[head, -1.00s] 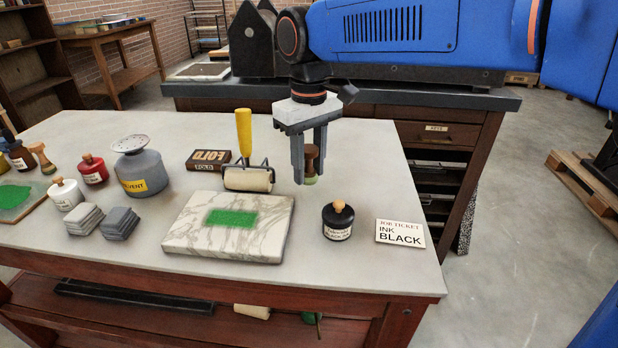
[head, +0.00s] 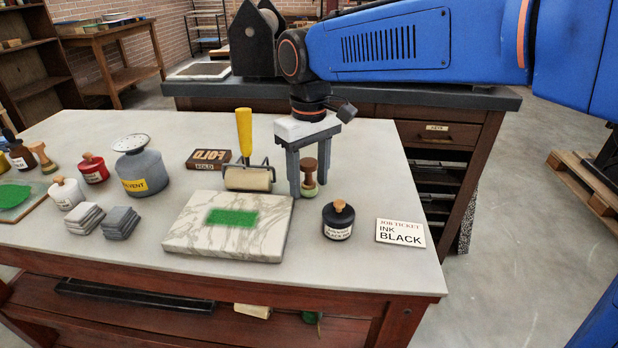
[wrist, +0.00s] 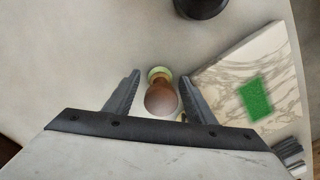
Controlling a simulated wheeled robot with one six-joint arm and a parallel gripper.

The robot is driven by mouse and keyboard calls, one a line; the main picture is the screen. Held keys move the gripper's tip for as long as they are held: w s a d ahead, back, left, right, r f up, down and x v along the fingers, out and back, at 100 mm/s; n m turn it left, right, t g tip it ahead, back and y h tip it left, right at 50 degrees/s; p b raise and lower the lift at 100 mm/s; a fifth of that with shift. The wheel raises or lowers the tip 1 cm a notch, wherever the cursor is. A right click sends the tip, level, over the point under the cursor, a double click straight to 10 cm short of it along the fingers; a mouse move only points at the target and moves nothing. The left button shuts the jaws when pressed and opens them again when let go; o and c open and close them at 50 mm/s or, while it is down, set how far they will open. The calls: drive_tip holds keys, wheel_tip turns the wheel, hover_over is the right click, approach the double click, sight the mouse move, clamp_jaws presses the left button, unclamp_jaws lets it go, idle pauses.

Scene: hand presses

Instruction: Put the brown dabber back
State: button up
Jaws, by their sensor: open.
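The brown dabber (head: 309,174), with a dark brown knob and a pale green base, stands upright on the pale tabletop, right of the ink roller. My gripper (head: 309,193) is open and points down around it, one finger on each side. In the wrist view the dabber's knob (wrist: 160,99) lies between the two spread fingers (wrist: 160,75), with a gap on each side. Its base shows just beyond the knob.
A marble slab (head: 190,228) with green ink lies in front. The yellow-handled roller (head: 246,178) stands close left of my gripper. A black ink jar (head: 338,221) and a job ticket (head: 400,232) reading INK BLACK are at front right. A solvent can (head: 140,172) is further left.

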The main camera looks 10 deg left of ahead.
wheel_tip(320, 180, up, 12)
drive_tip(key=shift+r, duration=0.15)
idle(0.4)
drive_tip(key=s+d+f+m, duration=0.1)
drive_tip(key=d+f, duration=0.1)
drive_tip(key=d, duration=0.6)
drive_tip(key=s+d+f+m+t, duration=0.1)
drive_tip(key=d+f+m, duration=0.1)
drive_tip(key=d, duration=0.6)
drive_tip(key=s+d+f+m+t, duration=0.1)
drive_tip(key=s+d+f, duration=0.1)
drive_tip(key=d, duration=0.6)
drive_tip(key=shift+d+f+m+y, duration=0.3)
drive_tip(key=shift+f+m+y, duration=0.1)
drive_tip(key=s+d+f+m+t, duration=0.2)
drive_tip(key=s+d+f+m, duration=0.2)
drive_tip(key=s+d+f, duration=0.7)
wheel_tip(320, 180, down, 3)
drive_tip(key=d, duration=0.2)
drive_tip(key=shift+s+d+r+m+t+h, duration=0.15)
drive_tip(key=shift+s+d+m+t+h, duration=0.2)
drive_tip(key=shift+s+m+t+h, duration=0.05)
